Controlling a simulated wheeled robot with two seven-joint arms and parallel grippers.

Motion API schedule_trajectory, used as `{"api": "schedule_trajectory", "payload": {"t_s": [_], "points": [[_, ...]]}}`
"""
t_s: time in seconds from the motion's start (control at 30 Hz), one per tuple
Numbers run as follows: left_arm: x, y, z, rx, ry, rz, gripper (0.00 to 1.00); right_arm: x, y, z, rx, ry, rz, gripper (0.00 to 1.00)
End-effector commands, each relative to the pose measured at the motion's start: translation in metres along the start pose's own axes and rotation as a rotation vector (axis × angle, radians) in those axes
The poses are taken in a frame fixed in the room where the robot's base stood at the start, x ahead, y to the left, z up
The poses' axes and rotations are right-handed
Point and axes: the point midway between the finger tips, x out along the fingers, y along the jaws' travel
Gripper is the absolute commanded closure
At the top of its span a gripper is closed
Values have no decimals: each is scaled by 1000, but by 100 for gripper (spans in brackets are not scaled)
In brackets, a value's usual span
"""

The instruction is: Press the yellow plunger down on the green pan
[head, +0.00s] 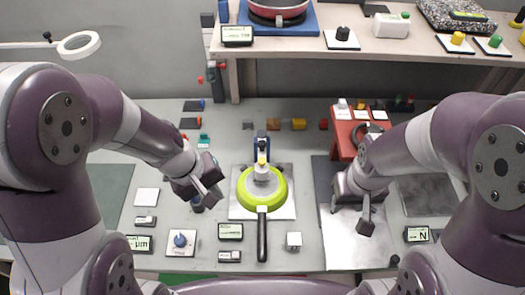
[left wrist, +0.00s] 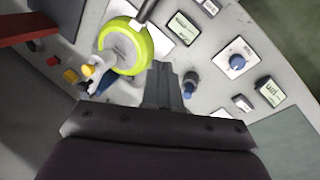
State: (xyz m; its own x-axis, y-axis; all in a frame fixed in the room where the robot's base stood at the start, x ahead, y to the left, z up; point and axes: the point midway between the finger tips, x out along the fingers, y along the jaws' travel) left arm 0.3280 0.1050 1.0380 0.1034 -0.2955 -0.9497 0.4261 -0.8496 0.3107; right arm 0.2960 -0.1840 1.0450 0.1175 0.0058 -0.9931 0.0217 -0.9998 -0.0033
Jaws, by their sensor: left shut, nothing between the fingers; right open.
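The green pan (head: 245,203) sits on a pale square plate (head: 287,207) in the middle of the table, its black handle toward me. The yellow plunger (head: 262,158) stands at the pan's far side, on a blue and white press whose white part reaches over the pan. In the left wrist view the pan (left wrist: 149,52) and the yellow plunger (left wrist: 88,70) are at the upper left. My left gripper (head: 214,202) is shut and empty, left of the pan and apart from it. My right gripper (head: 366,225) is open over a metal plate, right of the pan.
A blue knob (head: 180,240) and small displays, such as one (head: 230,231), lie in front and left of the pan. A red stand (head: 341,140) is at the back right. A raised shelf (head: 300,50) with a red pan (head: 278,8) crosses the back.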

Motion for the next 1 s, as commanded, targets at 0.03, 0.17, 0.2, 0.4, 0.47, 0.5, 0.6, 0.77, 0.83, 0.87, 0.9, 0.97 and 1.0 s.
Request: {"api": "schedule_trajectory", "payload": {"t_s": [0.03,0.17,0.2,0.4,0.47,0.5,0.6,0.77,0.83,0.87,0.9,0.97,1.0], "points": [[-15,29,-2,-122,-21,70,100,-24,0,-3,0,1,0,57],[-23,91,-17,-450,-57,260,100,-47,0,-6,0,0,0,57],[-26,107,-24,-538,-64,310,100,-52,0,-6,0,0,0,57],[-33,152,-52,-834,-75,477,100,-68,0,-8,0,0,0,57],[-33,156,-56,-871,-75,500,100,-68,0,-8,0,0,0,57],[-33,158,-58,-886,-75,508,100,-68,0,-8,0,0,0,57],[-32,158,-59,-896,-74,514,100,-67,0,-8,0,0,0,57],[-32,158,-59,-895,-74,513,100,-67,0,-8,0,0,0,57],[-31,158,-59,-895,-74,513,100,-66,0,-8,0,0,0,57],[-29,157,-59,-895,-74,513,100,-65,0,-8,0,0,0,57],[-26,156,-59,-895,-74,512,100,-63,0,-8,0,0,0,57],[-20,154,-59,-896,-74,512,100,-58,0,-7,0,0,0,57],[-15,152,-59,-896,-74,511,100,-54,0,-6,0,0,0,57]]}}
